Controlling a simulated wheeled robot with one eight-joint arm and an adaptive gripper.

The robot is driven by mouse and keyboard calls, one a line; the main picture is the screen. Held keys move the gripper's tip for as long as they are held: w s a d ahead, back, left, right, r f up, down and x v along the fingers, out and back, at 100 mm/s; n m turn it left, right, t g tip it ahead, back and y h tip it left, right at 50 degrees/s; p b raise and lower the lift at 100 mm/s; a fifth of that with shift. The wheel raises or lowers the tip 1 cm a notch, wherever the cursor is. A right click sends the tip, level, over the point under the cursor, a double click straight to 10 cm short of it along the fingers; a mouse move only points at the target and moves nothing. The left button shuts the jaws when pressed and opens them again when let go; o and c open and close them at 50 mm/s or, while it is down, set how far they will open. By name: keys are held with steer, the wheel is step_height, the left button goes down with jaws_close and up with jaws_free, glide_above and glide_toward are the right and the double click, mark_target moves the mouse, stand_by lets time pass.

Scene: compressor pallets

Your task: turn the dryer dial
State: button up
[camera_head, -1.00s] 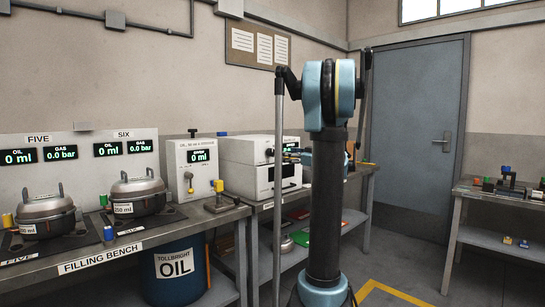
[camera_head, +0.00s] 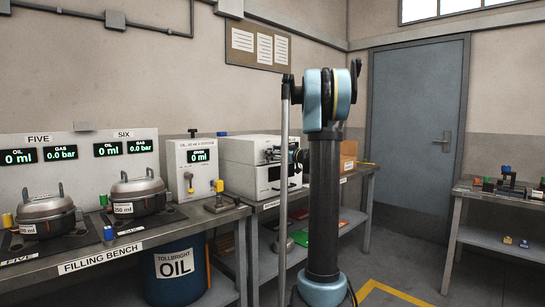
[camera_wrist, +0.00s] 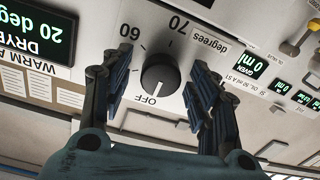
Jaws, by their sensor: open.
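The dryer dial (camera_wrist: 159,76) is a round black knob on a white panel in the wrist view. Its pale mark points to OFF, with 60 and 70 on the far side. The dryer display (camera_wrist: 40,32) reads 20 degrees. My gripper (camera_wrist: 161,62) is open, with one dark finger on each side of the dial. A gap shows on both sides; contact is not visible. In the head view my gripper is at the front of the white stacked units (camera_head: 247,152), partly hidden by my arm, and the dial cannot be made out.
The oil unit (camera_head: 197,165), its display reading 0 ml, stands left of the white units. The filling bench (camera_head: 150,240) holds two metal pots. A cardboard box (camera_head: 347,155) stands behind my arm. A side table (camera_head: 490,195) with small coloured parts is at right, before a blue door.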

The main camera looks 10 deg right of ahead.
steer(key=c, duration=1.1)
